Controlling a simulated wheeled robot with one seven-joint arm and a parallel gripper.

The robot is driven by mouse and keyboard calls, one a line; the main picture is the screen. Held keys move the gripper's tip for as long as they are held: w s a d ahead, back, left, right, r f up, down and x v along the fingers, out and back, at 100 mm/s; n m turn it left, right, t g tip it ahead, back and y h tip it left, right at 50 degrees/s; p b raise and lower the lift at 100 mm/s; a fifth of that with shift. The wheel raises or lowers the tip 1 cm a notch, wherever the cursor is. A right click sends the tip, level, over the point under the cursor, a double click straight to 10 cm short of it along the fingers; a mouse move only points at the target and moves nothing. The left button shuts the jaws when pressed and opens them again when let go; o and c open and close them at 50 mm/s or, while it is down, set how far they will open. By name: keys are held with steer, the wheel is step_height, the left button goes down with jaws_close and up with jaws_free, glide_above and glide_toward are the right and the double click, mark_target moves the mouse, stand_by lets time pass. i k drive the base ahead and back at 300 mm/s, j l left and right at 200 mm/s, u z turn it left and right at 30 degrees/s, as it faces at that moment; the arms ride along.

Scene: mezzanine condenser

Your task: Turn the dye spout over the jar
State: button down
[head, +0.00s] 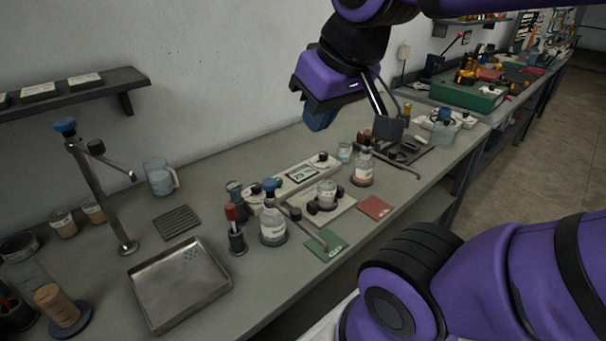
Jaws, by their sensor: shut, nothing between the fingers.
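A bottle with a blue cap (273,228) stands near the front middle of the bench. A thin dark spout (313,231) beside it slants down to the right, its tip over a green mat (327,246); I cannot tell for certain that this is the dye spout. A small clear jar (327,192) sits on a pale pad behind the mat, apart from the spout tip. My gripper (319,121) hangs above the back of the bench, behind these things, touching nothing that I can see. Its fingers look shut and empty, though partly hidden.
A tall metal tap (104,202) with a blue knob stands at left behind a metal tray (180,286). A red-topped holder (235,236) is left of the bottle. An amber bottle (362,170) and a red mat (375,207) lie to the right. A jug (159,178) stands by the wall.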

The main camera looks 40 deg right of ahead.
mark_target(393, 154)
steer(key=j+z, duration=0.1)
steer(key=z, duration=0.4)
steer(key=k+z, duration=0.1)
steer(key=z, duration=0.85)
steer(key=k+j, duration=0.05)
